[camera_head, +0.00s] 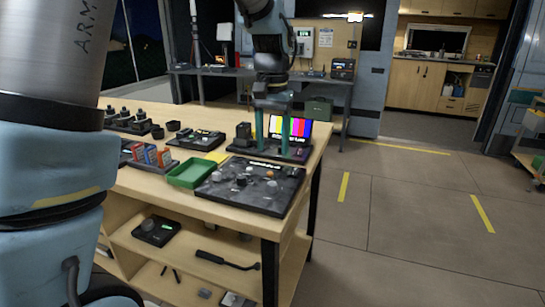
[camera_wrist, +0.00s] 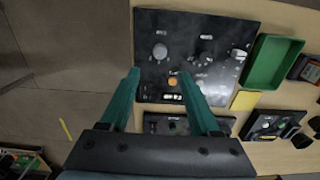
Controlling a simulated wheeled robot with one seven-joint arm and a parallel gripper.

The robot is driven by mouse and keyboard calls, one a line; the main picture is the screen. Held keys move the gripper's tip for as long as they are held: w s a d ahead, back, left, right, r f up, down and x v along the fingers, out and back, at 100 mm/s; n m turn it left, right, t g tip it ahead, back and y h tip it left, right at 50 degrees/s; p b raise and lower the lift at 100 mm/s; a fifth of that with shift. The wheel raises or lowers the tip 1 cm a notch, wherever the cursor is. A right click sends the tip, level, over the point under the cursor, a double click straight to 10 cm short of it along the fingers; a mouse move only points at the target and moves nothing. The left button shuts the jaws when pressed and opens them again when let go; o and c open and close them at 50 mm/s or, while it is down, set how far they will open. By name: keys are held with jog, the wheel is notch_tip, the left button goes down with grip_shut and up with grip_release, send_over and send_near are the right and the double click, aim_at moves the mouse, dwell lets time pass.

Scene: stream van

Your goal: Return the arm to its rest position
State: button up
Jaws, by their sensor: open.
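My gripper (camera_head: 272,146) hangs fingers down above the far right part of the wooden workbench (camera_head: 140,185). Its two green fingers are apart with nothing between them. In the wrist view my gripper (camera_wrist: 159,74) shows open over a black knob panel (camera_wrist: 215,22). A grey knob and an orange-lit button on the panel lie ahead of and between the fingers. In the head view the panel (camera_head: 225,195) lies near the bench's front right corner. The fingers partly cover the colour-bar screen (camera_head: 305,130) behind.
A green tray (camera_head: 190,172) sits left of the panel. Small devices and a rack of coloured items (camera_head: 150,155) stand farther left. The lower shelf holds a black device (camera_head: 157,230) and a dark handled tool (camera_head: 225,261). Open floor lies to the right.

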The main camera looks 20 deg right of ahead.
jog(key=shift+r, duration=0.2)
dwell(0.3)
jog(key=s+a+f+n, duration=0.1)
jog(key=a+f+n, duration=0.1)
jog(key=a, duration=0.8)
jog(key=s+a+f+n+t, duration=0.1)
jog(key=s+a+f+n, duration=0.1)
jog(key=a, duration=0.8)
jog(key=s+a+f+n, duration=0.1)
jog(key=a+f+n, duration=0.2)
jog(key=a, duration=0.7)
jog(key=shift+s+f+n+t, duration=0.15)
jog(key=shift+f+n+t, duration=0.15)
jog(key=shift+f, duration=0.25)
